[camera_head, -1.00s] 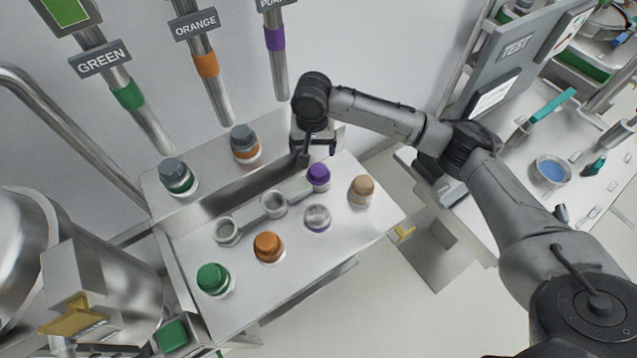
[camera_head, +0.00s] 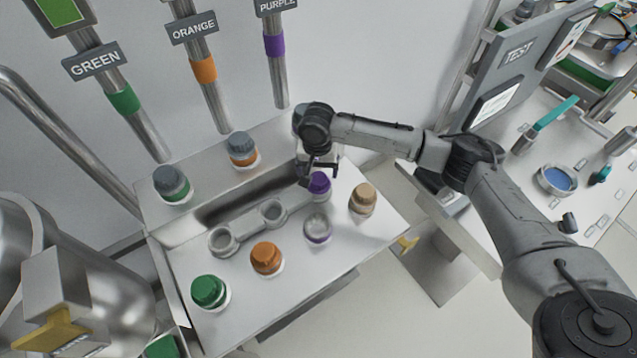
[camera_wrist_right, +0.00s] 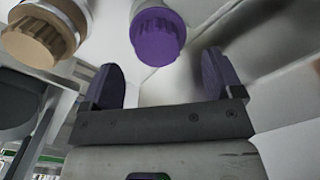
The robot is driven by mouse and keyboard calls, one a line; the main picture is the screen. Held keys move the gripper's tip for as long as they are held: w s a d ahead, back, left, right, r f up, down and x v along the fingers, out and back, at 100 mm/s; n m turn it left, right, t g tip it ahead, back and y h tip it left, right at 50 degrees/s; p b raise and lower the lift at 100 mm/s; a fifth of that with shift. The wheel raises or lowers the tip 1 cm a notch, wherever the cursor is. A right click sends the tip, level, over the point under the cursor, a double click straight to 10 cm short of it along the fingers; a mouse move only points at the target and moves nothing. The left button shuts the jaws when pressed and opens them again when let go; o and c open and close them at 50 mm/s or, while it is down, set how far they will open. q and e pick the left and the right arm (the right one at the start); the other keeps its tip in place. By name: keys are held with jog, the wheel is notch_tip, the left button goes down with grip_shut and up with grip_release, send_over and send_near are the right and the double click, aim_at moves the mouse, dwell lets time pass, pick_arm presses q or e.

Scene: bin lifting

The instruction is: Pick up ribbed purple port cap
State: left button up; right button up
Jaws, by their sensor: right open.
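The ribbed purple cap (camera_head: 319,187) stands upright at the back right of the metal work surface, in line with two empty ring holders. My right gripper (camera_head: 320,170) is open and empty just behind and above it, and partly overlaps its top in the head view. In the right wrist view the purple cap (camera_wrist_right: 158,40) lies beyond the open fingers (camera_wrist_right: 161,78), roughly centred between them and apart from both. My left gripper is not in view.
Orange (camera_head: 266,257) and green (camera_head: 208,290) caps stand further left. Grey-topped jars (camera_head: 242,146) line the back ledge, below labelled pipes (camera_head: 274,45).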

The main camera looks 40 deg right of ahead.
aim_at(319, 178)
notch_tip(319, 178, down, 4)
jog(key=shift+s+d+f+b, duration=0.1)
jog(key=shift+s+b, duration=0.05)
jog(key=shift+b, duration=0.25)
jog(key=shift+f, duration=0.15)
jog(key=c, duration=1.2)
